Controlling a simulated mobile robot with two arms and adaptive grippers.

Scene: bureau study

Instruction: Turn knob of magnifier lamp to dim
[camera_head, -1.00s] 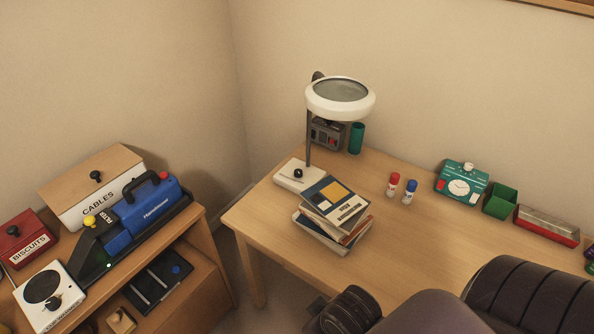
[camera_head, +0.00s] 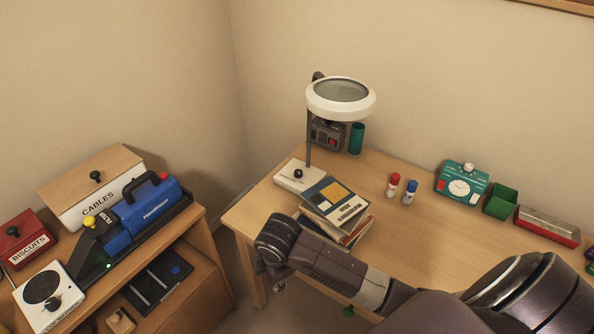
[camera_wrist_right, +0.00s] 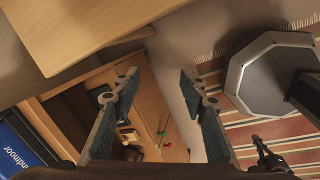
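The magnifier lamp (camera_head: 321,107) stands at the desk's back left corner, with a white ring head on a dark post. Its black knob (camera_head: 298,174) sits on the white base, in clear view; I cannot read its setting. My right arm reaches in from the lower right, and its wrist is in front of the desk's front edge, below the books. My right gripper (camera_wrist_right: 158,92) shows in the right wrist view with fingers spread and nothing between them. It points down toward the floor and low shelf, apart from the lamp. My left gripper is not in view.
A stack of books (camera_head: 336,205) lies right in front of the lamp base, between it and my right arm. Red (camera_head: 393,185) and blue (camera_head: 410,191) small bottles stand to the right. A low shelf (camera_head: 205,250) with a blue machine (camera_head: 145,213) stands at left.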

